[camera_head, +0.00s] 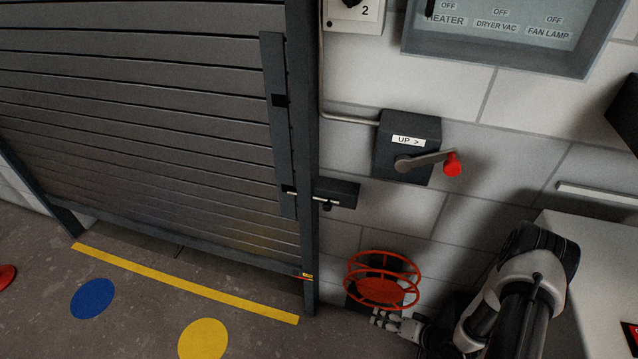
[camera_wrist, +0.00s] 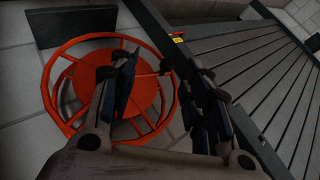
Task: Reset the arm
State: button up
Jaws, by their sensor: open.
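My arm (camera_head: 510,290) reaches down and left from the lower right of the head view. My gripper (camera_head: 392,322) is low by the wall, just below a red wheel-like ring frame (camera_head: 383,283).
A grey slatted shutter (camera_head: 150,110) fills the left. A crank box (camera_head: 408,148) marked "UP >" with a red-knobbed handle (camera_head: 452,165) and a latch (camera_head: 335,193) are on the wall. A pale worktop (camera_head: 595,250) stands right. The floor has a yellow stripe (camera_head: 185,283) and coloured discs.

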jog(key=w+d+r+n+h, duration=0.1)
jog(key=w+d+r+h, duration=0.15)
jog(key=r, duration=0.55)
jog(key=w+d+r+n+g+h, duration=0.15)
jog(key=w+d+r, duration=0.25)
jog(key=r, duration=0.5)
jog(key=w+d+r+t+h, duration=0.1)
jog(key=w+d+r+h, duration=0.25)
jog(key=r, duration=0.45)
jog(key=s+a+r+h, duration=0.1)
jog(key=s+r, duration=0.2)
jog(key=r, duration=0.5)
jog(key=s+a+r+h, duration=0.1)
jog(key=s+a+r, duration=0.1)
jog(key=r, duration=0.5)
jog(key=s+a+r+y, duration=0.1)
jog(key=s+a+r, duration=0.2)
jog(key=s, duration=0.4)
jog(key=s+a+r+g+y, duration=0.1)
jog(key=s+a+r, duration=0.3)
jog(key=s, duration=0.4)
jog(key=s+a+r+g+y, duration=0.1)
jog(key=s+a+r, duration=0.3)
jog(key=s+a, duration=0.2)
jog(key=shift+s+n, duration=0.35)
jog(key=shift+s, duration=0.4)
